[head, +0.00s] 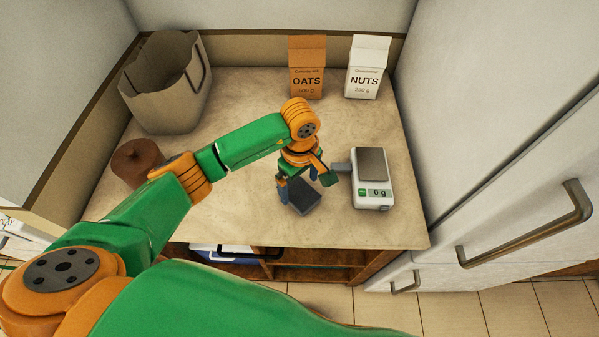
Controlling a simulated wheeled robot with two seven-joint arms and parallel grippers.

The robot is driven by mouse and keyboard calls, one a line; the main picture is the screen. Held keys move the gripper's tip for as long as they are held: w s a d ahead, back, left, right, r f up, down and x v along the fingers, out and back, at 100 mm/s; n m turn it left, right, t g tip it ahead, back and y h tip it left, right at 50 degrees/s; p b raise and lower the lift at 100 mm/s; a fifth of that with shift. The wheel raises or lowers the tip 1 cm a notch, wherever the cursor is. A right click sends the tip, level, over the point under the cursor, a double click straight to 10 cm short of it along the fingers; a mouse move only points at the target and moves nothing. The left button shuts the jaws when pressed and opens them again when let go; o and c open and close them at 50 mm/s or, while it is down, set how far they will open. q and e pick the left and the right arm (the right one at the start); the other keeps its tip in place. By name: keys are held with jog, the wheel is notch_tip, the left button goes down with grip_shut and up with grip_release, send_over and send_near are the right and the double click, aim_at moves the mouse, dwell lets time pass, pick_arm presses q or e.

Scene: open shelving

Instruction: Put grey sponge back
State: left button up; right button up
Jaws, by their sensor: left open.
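A dark grey block (304,199), which looks like the grey sponge, lies on the counter left of the kitchen scale. My left gripper (299,183) is open, pointing down at the block, with its blue-tipped fingers close around the block's far part. The fingers partly hide the block, and I cannot tell whether they touch it. My right gripper is not in view.
The white scale (372,199), reading 0 g, stands just right of the gripper. OATS (307,83) and NUTS (365,84) cartons stand at the back. A beige bag (160,105) and brown round object (135,160) are at left. Open shelving (315,257) lies below the counter.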

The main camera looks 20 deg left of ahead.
aim_at(300, 193)
pick_arm(q)
notch_tip(300, 193, up, 9)
jog(key=b, duration=0.1)
jog(key=shift+b, duration=0.35)
